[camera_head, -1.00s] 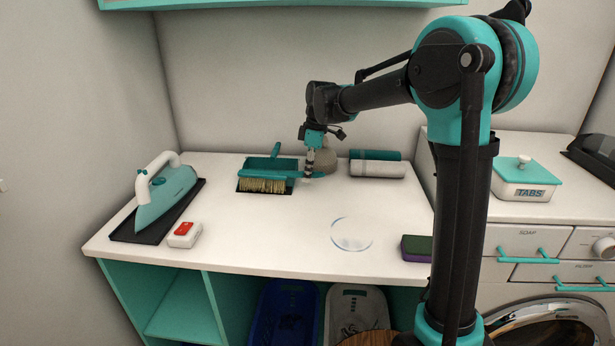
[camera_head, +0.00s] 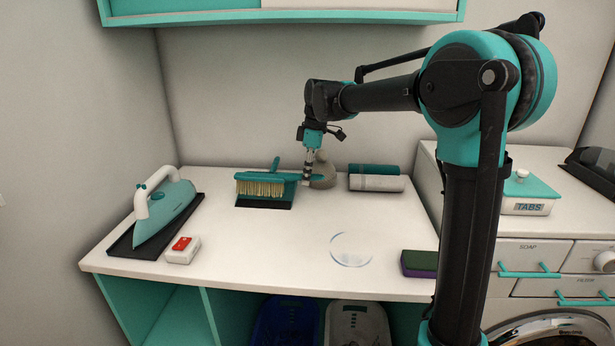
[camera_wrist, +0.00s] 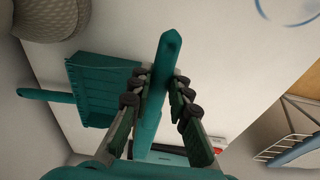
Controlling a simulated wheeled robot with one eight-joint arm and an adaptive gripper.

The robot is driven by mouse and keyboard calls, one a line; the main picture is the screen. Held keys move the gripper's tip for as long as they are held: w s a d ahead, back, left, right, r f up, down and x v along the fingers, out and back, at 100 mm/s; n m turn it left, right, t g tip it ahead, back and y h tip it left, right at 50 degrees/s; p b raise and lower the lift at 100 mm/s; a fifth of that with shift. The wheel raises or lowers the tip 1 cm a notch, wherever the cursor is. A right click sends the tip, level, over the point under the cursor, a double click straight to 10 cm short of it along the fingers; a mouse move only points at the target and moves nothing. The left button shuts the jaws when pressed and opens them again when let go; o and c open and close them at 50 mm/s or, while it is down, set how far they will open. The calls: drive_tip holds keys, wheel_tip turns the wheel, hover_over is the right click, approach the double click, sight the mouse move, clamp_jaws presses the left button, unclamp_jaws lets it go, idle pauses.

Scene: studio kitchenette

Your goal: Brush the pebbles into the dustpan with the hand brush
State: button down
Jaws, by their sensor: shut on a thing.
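My gripper (camera_head: 309,177) is shut on the teal handle of the hand brush (camera_head: 260,188), whose pale bristles face down. In the wrist view the brush handle (camera_wrist: 158,85) runs between the two fingers (camera_wrist: 160,88). The teal and black dustpan (camera_head: 263,203) lies on the counter with its handle pointing to the back. The brush is over or in front of the pan in the head view and hides part of it; I cannot tell whether they touch. The dustpan (camera_wrist: 100,88) is beside the handle in the wrist view. I cannot make out any pebbles.
An iron (camera_head: 165,210) on a dark tray and a red-and-white box (camera_head: 182,250) stand at left. A woven round vase (camera_head: 323,172) and rolled towels (camera_head: 376,182) are at the back. The counter's middle is clear.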

drive_tip(key=shift+s+r, duration=0.5)
drive_tip(key=shift+s, duration=0.25)
drive_tip(key=shift+s+r, duration=0.45)
drive_tip(key=shift+s, duration=0.25)
drive_tip(key=shift+s+r, duration=0.5)
drive_tip(key=shift+s, duration=0.25)
